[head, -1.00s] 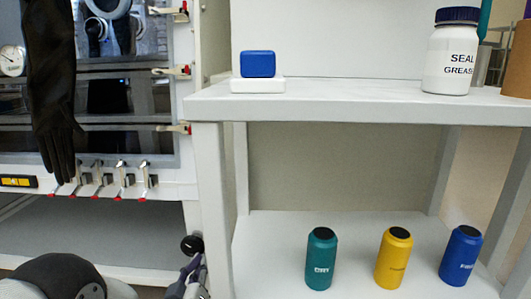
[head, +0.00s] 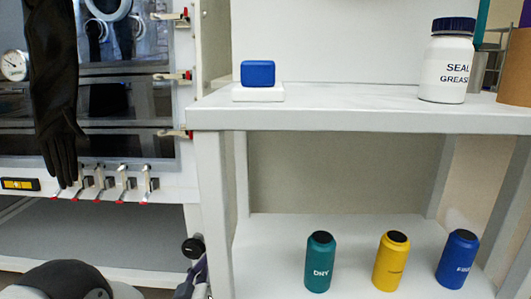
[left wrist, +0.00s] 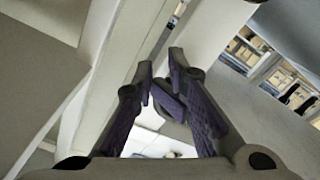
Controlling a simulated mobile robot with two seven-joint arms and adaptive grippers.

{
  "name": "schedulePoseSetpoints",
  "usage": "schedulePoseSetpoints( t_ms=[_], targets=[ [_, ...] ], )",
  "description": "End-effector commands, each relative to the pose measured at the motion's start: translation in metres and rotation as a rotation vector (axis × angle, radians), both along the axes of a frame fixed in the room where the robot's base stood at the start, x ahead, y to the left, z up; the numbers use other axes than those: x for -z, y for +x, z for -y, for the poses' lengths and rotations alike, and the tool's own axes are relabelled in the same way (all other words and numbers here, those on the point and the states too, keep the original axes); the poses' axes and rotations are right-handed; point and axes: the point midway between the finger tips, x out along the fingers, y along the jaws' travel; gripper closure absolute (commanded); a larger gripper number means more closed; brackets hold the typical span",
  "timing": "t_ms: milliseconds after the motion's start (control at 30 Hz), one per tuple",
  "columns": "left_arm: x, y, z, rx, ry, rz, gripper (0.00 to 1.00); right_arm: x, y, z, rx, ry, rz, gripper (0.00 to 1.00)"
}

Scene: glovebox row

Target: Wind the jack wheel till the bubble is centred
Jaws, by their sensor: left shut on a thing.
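A spirit level with a yellow vial (head: 20,184) sits on the front of the glovebox at the far left of the head view; its bubble is too small to place. A round black knob, apparently of the jack wheel (head: 192,247), shows beside the white bench leg. My left gripper (head: 196,279) is just below it, partly cut off by the lower edge. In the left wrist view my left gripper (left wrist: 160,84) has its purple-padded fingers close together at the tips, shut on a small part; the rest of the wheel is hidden. My right gripper is not in view.
The bench leg (head: 212,215) stands close to the right of my left gripper. A black glove (head: 53,90) hangs before the glovebox, above several red-tipped levers (head: 123,183). Teal (head: 319,262), yellow (head: 391,261) and blue (head: 458,259) bottles stand on the lower shelf.

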Motion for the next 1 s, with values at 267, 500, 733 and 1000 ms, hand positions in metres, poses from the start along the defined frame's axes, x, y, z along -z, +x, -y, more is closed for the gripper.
schedulePoseSetpoints(
  t_ms=[267, 500, 733, 1000],
  targets=[
    [-0.005, -0.03, 0.002, 0.002, 0.0, 0.0, 1.0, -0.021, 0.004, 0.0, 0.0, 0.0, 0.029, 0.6],
    [-0.001, -0.059, 0.0, 0.001, 0.0, -0.002, 1.0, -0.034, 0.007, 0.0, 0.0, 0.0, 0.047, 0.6],
    [0.003, -0.061, 0.0, 0.001, 0.0, -0.003, 1.0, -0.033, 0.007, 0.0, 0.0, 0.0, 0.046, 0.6],
    [0.029, -0.066, -0.043, 0.007, 0.382, 0.0, 1.0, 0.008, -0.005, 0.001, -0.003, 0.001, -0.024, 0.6]
  ],
)
